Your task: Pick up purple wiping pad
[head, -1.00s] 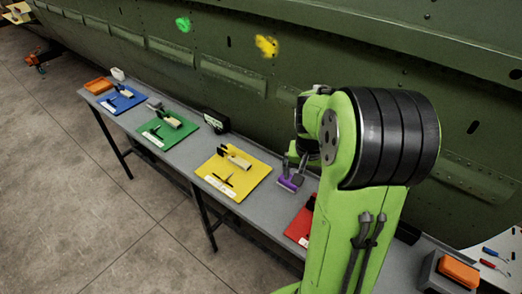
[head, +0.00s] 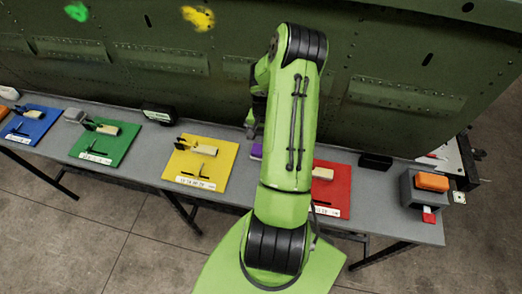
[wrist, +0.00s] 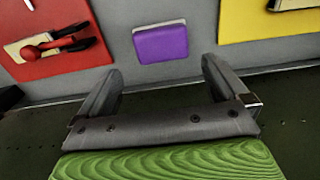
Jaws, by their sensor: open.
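The purple wiping pad (wrist: 161,43) lies on the grey bench top between the red mat and the yellow mat in the wrist view. In the head view only a small part of the pad (head: 256,151) shows, at the left edge of my arm; the rest is hidden behind it. My gripper (wrist: 163,76) is open and empty. In the wrist view its two fingers stand apart, with the pad beyond the fingertips and roughly centred between them. The gripper is mostly hidden behind my arm in the head view.
The grey bench (head: 142,172) runs along the green fuselage (head: 390,60). A yellow mat (head: 222,155) and a red mat (head: 340,180) carry tools on either side of the pad. Green (head: 122,152) and blue mats lie further left. An orange block (head: 432,181) sits on a grey box at the right.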

